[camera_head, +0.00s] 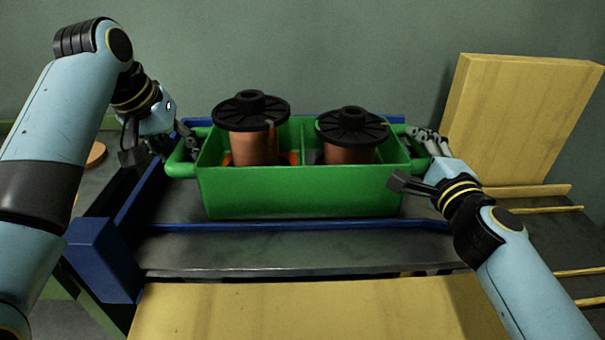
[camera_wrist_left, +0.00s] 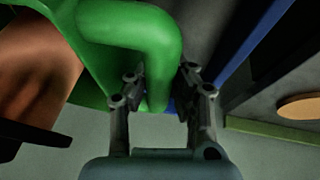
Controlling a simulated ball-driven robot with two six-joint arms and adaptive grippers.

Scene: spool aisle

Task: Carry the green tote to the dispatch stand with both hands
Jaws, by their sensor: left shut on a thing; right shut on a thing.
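The green tote (camera_head: 300,190) stands upright in the middle of the head view, over a grey metal surface (camera_head: 290,252) with blue edges. Two copper spools with black flanges (camera_head: 252,108) (camera_head: 353,125) sit in its two compartments. My left gripper (camera_head: 172,150) is shut on the tote's left handle. In the left wrist view the green handle (camera_wrist_left: 160,50) passes between the two fingers (camera_wrist_left: 160,92). My right gripper (camera_head: 412,158) is shut on the handle at the tote's right end, which is mostly hidden by the fingers. I cannot tell whether the tote's bottom touches the surface.
A large pale wooden board (camera_head: 520,120) leans at the back right. A wooden surface (camera_head: 310,310) lies in front. A blue post (camera_head: 103,258) stands at the front left. A round tan disc (camera_head: 96,154) lies behind my left arm.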

